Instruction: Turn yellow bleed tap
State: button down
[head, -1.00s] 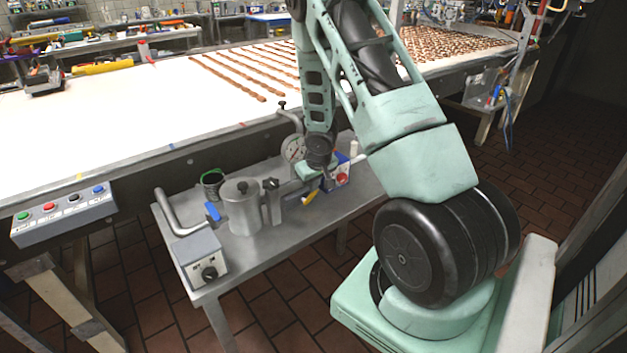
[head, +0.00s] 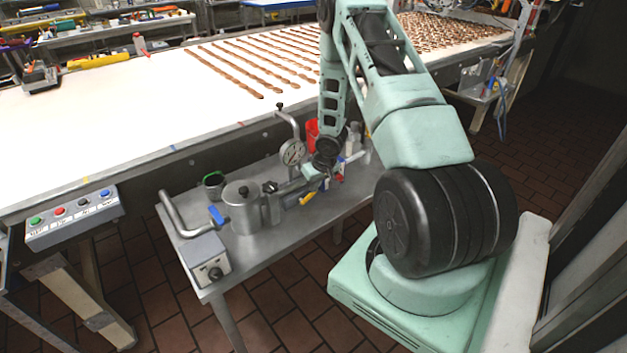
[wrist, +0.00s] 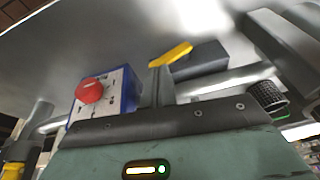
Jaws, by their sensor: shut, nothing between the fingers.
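The yellow bleed tap (head: 309,198) is a small yellow lever low on the pipework at the right of the metal pot (head: 241,206). In the wrist view the yellow lever (wrist: 171,54) slants up to the right beside a dark grey block, just beyond my fingertips. My gripper (head: 314,173) is just above the tap in the head view. In the wrist view my gripper (wrist: 162,72) is shut and empty, its tips close to the lever's lower end. I cannot tell whether they touch it.
A blue-and-white box with a red button (wrist: 90,91) is left of my fingers in the wrist view. A pressure gauge (head: 292,152) stands behind the tap. A blue-handled valve (head: 217,215) and control box (head: 205,260) are at the left. The conveyor (head: 130,110) runs behind.

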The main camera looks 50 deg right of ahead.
jog(key=shift+s+d+f+p, duration=0.1)
jog(key=shift+d+f+p, duration=0.2)
jog(key=shift+d+f, duration=0.45)
dwell(0.5)
